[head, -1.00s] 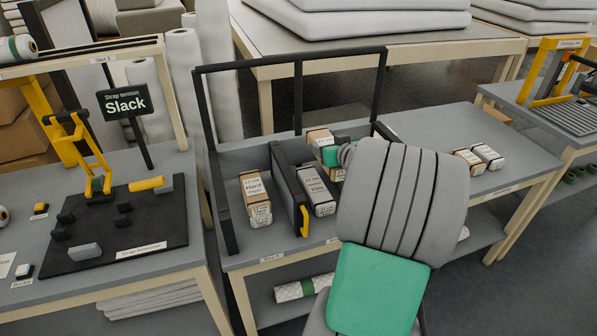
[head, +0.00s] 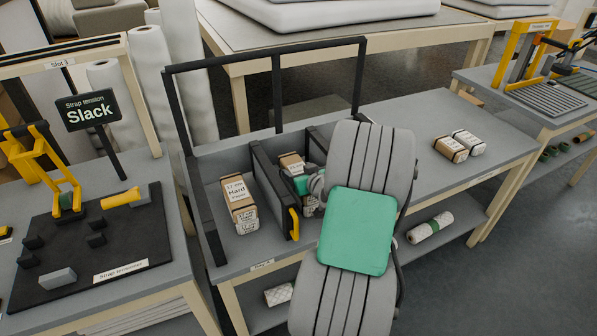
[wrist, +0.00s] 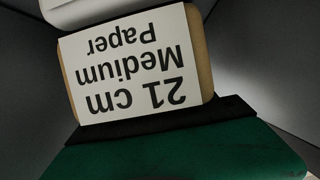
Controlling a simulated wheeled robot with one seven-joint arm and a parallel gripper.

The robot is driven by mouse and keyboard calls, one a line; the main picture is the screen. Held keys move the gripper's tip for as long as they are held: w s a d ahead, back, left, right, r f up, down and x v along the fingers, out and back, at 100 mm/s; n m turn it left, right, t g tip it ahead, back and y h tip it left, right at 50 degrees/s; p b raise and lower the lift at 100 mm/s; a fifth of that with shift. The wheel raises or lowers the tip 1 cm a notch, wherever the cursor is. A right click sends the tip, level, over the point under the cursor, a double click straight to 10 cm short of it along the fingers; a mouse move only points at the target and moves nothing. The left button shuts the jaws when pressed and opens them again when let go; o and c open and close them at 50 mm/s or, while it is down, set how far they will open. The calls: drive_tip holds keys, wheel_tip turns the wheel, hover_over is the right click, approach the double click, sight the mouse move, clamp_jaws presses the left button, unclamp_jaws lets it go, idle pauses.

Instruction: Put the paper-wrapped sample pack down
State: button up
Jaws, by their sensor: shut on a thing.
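The paper-wrapped sample pack, brown with a white label, shows in the wrist view (wrist: 135,65), its label reading "21 cm Medium Paper" upside down. My gripper (head: 304,184) is shut on it, inside the right compartment of the dark divided tray (head: 212,225). In the head view only the pack's brown top and part of its label (head: 291,163) show behind the gripper. My arm hides much of this compartment, and I cannot tell whether the pack touches the tray floor. A "17 cm Hard Paper" pack (head: 238,200) stands in the left compartment.
A divider with a yellow end (head: 294,223) separates the compartments. A black frame (head: 277,92) rises at the tray's back. Two packs (head: 450,149) (head: 468,142) stand on the bench at right, with clear bench around them. The strap tensioner board (head: 105,240) is at left.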

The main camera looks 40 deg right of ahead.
drive_tip(key=shift+f, duration=0.1)
drive_tip(key=o, duration=1.4)
drive_tip(key=shift+s+r, duration=0.15)
drive_tip(key=shift+r, duration=0.1)
drive_tip(key=v, duration=1.1)
drive_tip(key=shift+b, duration=0.35)
drive_tip(key=shift+s+a+r, duration=0.1)
drive_tip(key=shift+s+r, duration=0.05)
drive_tip(key=shift+s, duration=0.2)
drive_tip(key=shift+r, duration=0.1)
